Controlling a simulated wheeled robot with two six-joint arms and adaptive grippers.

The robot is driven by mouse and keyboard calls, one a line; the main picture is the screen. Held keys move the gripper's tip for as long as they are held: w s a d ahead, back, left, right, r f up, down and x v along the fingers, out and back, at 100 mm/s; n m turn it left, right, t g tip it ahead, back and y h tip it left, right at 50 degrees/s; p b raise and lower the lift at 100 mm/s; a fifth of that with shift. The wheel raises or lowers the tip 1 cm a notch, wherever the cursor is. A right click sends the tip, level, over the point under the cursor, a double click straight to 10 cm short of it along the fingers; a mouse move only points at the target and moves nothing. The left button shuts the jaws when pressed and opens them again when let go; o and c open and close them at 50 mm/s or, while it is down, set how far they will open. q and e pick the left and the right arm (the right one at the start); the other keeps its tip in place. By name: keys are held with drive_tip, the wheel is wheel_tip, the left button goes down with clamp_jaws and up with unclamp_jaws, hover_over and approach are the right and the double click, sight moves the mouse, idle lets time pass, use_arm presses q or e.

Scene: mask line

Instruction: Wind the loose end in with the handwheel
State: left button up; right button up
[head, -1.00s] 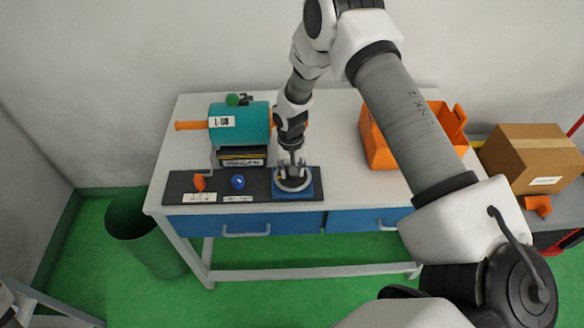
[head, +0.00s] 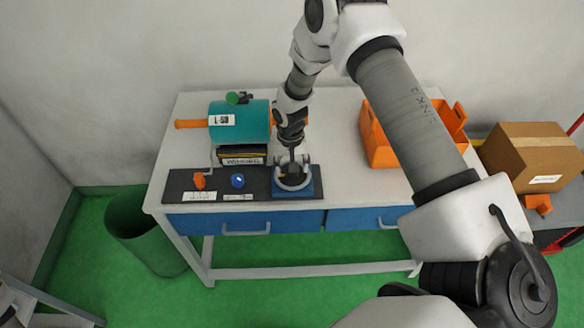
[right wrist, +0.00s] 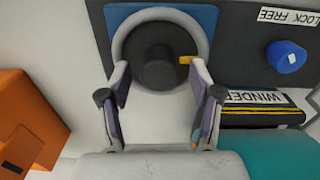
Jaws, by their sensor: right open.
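The handwheel (head: 293,181), a grey ring with a dark hub, sits on a blue plate at the right end of the black panel. In the right wrist view the handwheel (right wrist: 117,48) shows a yellow mark at the right of its hub. My right gripper (right wrist: 161,76) is open, its two fingers spread at the near side of the ring. Whether they touch the rim I cannot tell. The teal roll (head: 255,120) on an orange core lies behind, above the black winder box (head: 241,155). I cannot make out a loose end. My left gripper is not in view.
An orange lever (head: 199,180) and a blue knob (head: 238,181) stand left of the handwheel. An orange bin (head: 380,153) is on the table's right side. A cardboard box (head: 535,158) stands farther right. A green bin (head: 145,235) is on the floor at left.

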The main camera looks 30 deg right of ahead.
wheel_tip(320, 180, up, 11)
drive_tip(key=shift+w+a, duration=0.1)
drive_tip(key=shift+w, duration=0.05)
